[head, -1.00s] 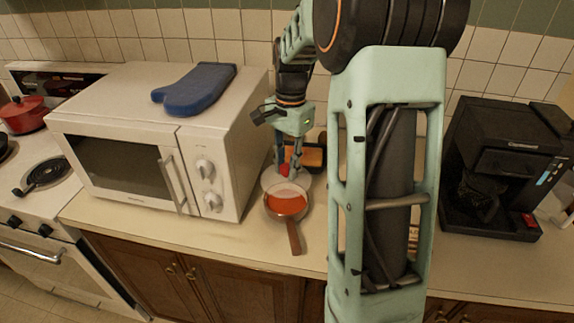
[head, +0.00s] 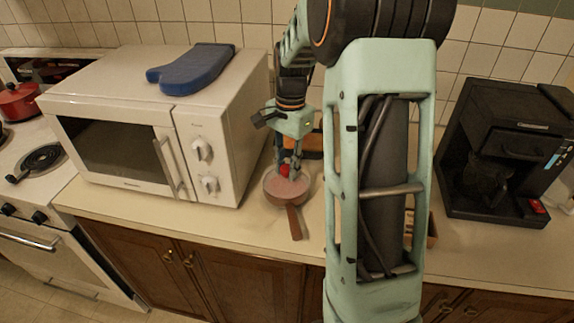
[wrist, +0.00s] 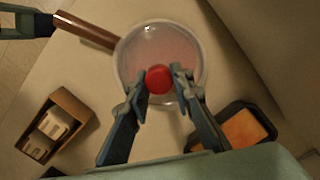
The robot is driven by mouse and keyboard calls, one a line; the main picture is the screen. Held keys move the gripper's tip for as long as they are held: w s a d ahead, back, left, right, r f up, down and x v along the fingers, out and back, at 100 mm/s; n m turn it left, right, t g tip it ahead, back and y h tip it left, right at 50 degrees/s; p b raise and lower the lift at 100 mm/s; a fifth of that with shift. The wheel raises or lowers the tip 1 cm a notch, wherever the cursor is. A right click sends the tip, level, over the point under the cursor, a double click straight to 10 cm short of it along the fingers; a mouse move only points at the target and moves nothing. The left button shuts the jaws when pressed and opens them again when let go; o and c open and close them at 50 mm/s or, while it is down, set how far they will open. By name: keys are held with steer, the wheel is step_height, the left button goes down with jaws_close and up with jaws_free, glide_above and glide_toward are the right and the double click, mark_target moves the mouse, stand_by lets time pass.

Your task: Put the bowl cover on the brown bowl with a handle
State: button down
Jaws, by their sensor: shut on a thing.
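The bowl cover (head: 299,187) is a clear round lid with a red knob (wrist: 159,79). My gripper (wrist: 159,82) is shut on the knob from both sides; it points down over the bowl in the head view (head: 291,171). The brown bowl (head: 295,222) stands on the counter right of the microwave, its handle toward the front edge. The cover lies over the bowl's opening and looks nearly centred in the wrist view (wrist: 140,50). I cannot tell whether its rim fully rests on the bowl. The bowl's inside shows pinkish through the cover.
A white microwave (head: 120,150) with a blue oven mitt (head: 195,70) on top stands close at left. A black coffee maker (head: 505,150) is at right. A dark tray with an orange item (wrist: 243,130) and a brown box (wrist: 57,125) lie near the bowl.

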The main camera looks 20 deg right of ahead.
steer(key=shift+f, duration=0.3)
stand_by(0.5)
steer(key=c, duration=1.6)
jaws_free()
steer(key=r, duration=1.2)
steer(key=shift+w+d, duration=0.15)
steer(key=shift+d, duration=0.2)
